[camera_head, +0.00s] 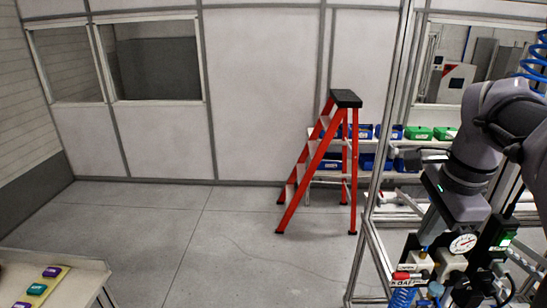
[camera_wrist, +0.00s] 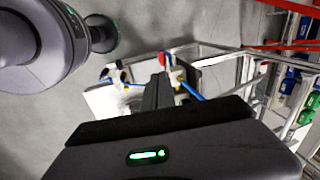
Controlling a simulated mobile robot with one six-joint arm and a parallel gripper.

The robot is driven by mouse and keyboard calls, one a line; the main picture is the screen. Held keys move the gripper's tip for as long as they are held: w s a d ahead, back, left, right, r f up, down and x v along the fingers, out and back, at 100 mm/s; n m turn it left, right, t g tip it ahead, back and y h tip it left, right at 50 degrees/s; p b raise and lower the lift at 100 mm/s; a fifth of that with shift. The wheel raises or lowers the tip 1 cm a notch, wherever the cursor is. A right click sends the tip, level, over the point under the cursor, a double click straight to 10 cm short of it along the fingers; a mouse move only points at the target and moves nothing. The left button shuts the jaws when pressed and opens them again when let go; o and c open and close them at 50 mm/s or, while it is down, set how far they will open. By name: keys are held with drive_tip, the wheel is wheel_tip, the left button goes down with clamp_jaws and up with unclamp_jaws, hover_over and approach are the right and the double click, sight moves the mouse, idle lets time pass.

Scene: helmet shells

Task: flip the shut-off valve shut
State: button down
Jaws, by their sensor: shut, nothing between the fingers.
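The shut-off valve appears to be the small red part (camera_head: 401,276) on the pneumatic assembly at the lower right of the head view, above a blue coiled hose. A small red part (camera_wrist: 162,59) also shows in the wrist view, just beyond my fingertips, with blue tubing beside it. Which way the valve's lever points is too small to tell. My gripper (camera_head: 430,232) hangs above the assembly, pointing down and left. In the wrist view its dark fingers (camera_wrist: 158,88) are together and hold nothing. I see no clear contact with the valve.
A round gauge (camera_head: 463,244) and a device with a green display (camera_head: 505,239) sit close beside my gripper. Aluminium frame posts (camera_head: 384,150) stand left of it. A red stepladder (camera_head: 318,160) and shelves of bins stand behind.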

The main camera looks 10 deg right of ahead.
sight(403, 273)
drive_tip(key=shift+w+d+r+m, duration=0.1)
drive_tip(key=shift+d+r+m, duration=0.2)
drive_tip(key=shift+d, duration=0.15)
drive_tip(key=x, duration=1.4)
drive_tip(key=shift+a+b, duration=0.1)
drive_tip(key=shift+b, duration=0.2)
